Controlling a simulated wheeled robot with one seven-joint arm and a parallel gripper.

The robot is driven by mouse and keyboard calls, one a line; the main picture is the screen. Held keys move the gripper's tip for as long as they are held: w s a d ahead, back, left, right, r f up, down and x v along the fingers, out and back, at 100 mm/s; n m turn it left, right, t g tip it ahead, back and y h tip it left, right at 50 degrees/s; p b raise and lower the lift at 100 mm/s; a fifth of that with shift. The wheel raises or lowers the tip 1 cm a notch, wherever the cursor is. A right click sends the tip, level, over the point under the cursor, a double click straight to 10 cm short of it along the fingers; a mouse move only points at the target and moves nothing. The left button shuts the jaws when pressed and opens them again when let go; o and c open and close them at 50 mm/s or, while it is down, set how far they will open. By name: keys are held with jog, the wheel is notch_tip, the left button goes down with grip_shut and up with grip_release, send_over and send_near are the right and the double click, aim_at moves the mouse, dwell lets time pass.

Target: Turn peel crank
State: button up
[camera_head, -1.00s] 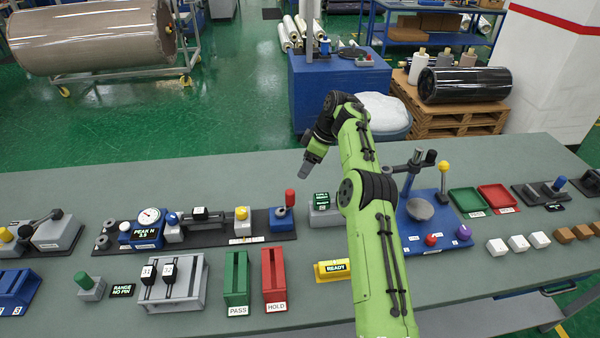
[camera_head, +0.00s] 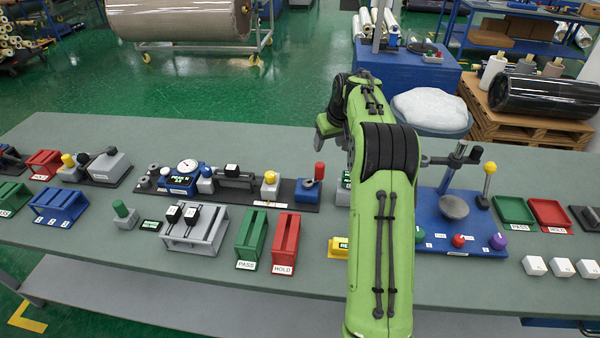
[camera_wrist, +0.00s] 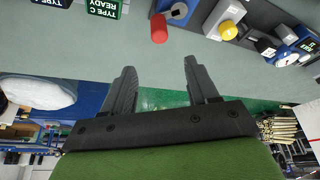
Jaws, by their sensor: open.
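The peel tester is a long dark base (camera_head: 240,201) on the bench, with a blue gauge unit (camera_head: 181,180) reading "PEAK N" at its left end. At its right end a blue block (camera_head: 308,191) carries a crank with an upright red handle (camera_head: 319,171). In the wrist view the red handle (camera_wrist: 159,28) and the blue block (camera_wrist: 180,13) appear at the top, beyond my fingertips. My gripper (camera_wrist: 160,74) is open and empty, apart from the handle.
A yellow-knobbed grey block (camera_head: 270,184) stands left of the crank on the same base. Green PASS (camera_head: 251,238) and red HOLD (camera_head: 285,240) racks stand in front. A blue stand with a dish (camera_head: 454,207) is right of my arm.

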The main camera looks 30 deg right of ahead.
aim_at(320, 164)
jog(key=x, duration=1.5)
jog(key=shift+w+f, duration=0.15)
jog(key=shift+f, duration=0.2)
